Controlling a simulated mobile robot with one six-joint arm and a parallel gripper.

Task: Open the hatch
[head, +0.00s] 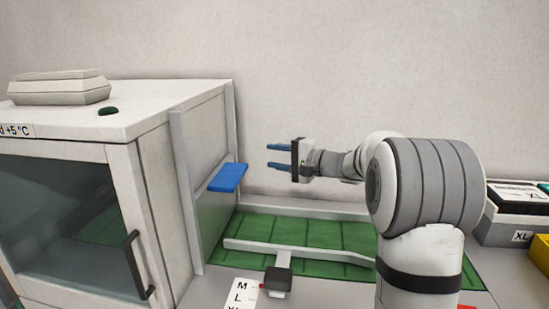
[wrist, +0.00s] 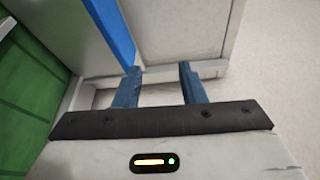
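The hatch (head: 203,135) is a pale panel between two upright rails on the right side of the white cabinet. A flat blue handle (head: 228,178) sticks out from it. Below the handle the side looks greenish, and I cannot tell if that is glass or a gap. My gripper (head: 268,155) points left toward the hatch, right of the handle and slightly higher, apart from it. In the wrist view, my gripper (wrist: 158,70) has its two blue fingers spread with nothing between them. The blue handle (wrist: 110,28) runs just beyond the left finger, beside the panel (wrist: 185,30).
The white cabinet (head: 160,95) has a glass front door with a dark handle (head: 140,265). A closed grey carton (head: 60,90) lies on top. A green conveyor (head: 320,232) with a pale guide rail (head: 290,250) runs below my arm. Dark boxes (head: 515,220) stand at the right.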

